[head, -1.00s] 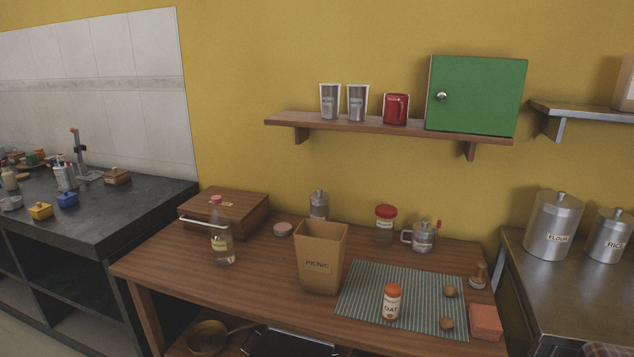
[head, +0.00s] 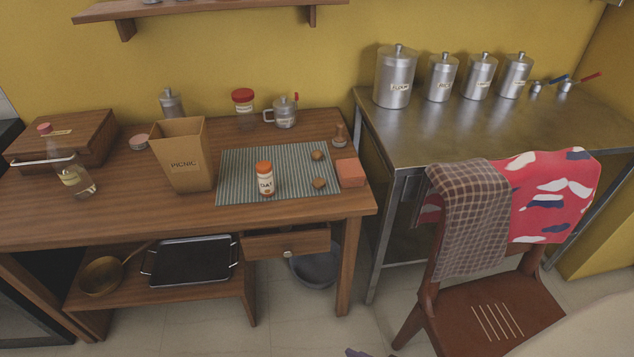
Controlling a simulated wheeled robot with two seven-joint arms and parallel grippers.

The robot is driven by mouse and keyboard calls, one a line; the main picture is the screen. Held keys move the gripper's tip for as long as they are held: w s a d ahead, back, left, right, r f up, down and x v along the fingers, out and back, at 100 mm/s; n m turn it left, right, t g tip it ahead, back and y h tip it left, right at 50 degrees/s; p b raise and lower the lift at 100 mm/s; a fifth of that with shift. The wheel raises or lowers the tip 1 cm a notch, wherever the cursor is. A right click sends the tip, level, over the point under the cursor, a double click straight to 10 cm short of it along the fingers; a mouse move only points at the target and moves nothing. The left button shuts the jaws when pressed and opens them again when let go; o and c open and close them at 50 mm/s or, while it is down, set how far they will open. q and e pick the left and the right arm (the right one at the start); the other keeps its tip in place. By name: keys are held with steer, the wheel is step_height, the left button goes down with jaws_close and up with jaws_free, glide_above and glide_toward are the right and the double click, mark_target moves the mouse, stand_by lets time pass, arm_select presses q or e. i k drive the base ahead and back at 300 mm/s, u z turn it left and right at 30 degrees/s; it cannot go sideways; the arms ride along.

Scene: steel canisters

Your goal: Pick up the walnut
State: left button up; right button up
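Two small round brown things that look like walnuts lie on the striped grey-green mat (head: 235,190) on the wooden table. One walnut (head: 318,155) is near the mat's back right corner. The other walnut (head: 319,183) is nearer the front right edge. They lie apart from each other and nothing covers them. Neither of my grippers is in view.
An orange-capped jar (head: 265,180) stands on the mat left of the walnuts. A salmon-coloured block (head: 350,172) and a small wooden-topped item (head: 339,136) are to their right. A chair (head: 490,290) stands before the steel counter (head: 450,125).

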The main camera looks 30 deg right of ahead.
mark_target(318, 184)
steer(key=k, duration=0.35)
steer(key=u, duration=0.6)
steer(key=i, duration=0.9)
steer(key=z, duration=0.75)
